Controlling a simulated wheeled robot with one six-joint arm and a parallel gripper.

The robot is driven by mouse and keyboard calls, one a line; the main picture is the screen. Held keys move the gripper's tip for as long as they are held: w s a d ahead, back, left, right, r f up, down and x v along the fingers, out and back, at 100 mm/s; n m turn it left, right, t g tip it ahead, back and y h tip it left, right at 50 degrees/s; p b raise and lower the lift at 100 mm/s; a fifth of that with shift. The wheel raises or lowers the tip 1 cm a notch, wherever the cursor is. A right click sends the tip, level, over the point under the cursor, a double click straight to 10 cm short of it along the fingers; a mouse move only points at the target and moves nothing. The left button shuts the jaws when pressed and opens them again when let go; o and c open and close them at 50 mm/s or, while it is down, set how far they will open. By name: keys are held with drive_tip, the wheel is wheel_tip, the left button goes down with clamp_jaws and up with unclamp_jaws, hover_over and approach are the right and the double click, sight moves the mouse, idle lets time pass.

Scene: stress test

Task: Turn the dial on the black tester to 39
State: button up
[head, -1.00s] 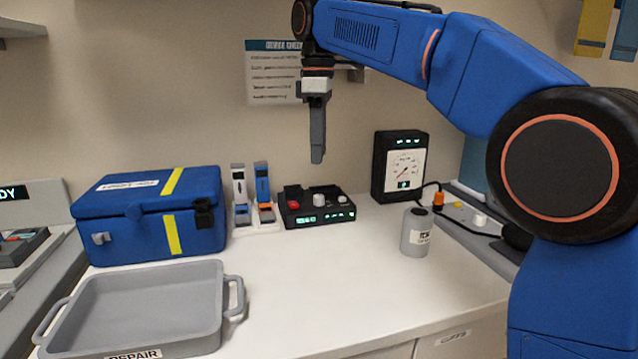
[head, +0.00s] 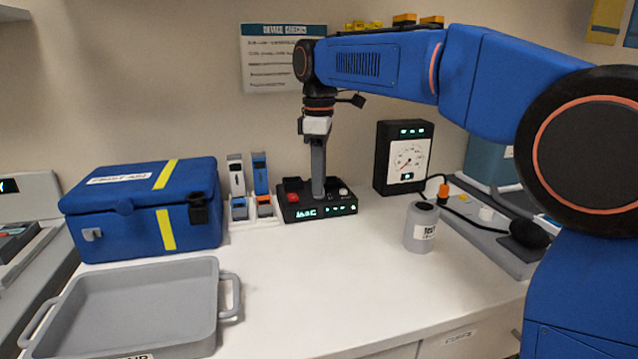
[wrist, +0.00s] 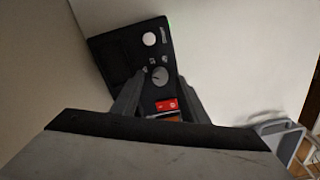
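The black tester (head: 335,209) is a low box at the back of the counter, with a red switch (head: 293,197), a small white knob (head: 343,191) and a lit green display too small to read surely. My gripper (head: 318,190) points down over its middle and hides the dial in the head view. In the wrist view, the grey dial (wrist: 160,75) with a marker line lies between and just beyond my open fingers (wrist: 158,90). I cannot tell whether the fingers touch it. The red switch (wrist: 166,105) and white knob (wrist: 150,39) lie on either side of the dial.
A blue first-aid case (head: 145,212) and upright blue and white tools (head: 248,180) stand left of the tester. A black gauge box (head: 403,157) and grey canister (head: 422,230) are to its right. A grey tray (head: 228,300) lies in front. The middle counter is clear.

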drive_tip(key=shift+f, duration=0.8)
drive_tip(key=shift+c, duration=0.2)
clamp_jaws()
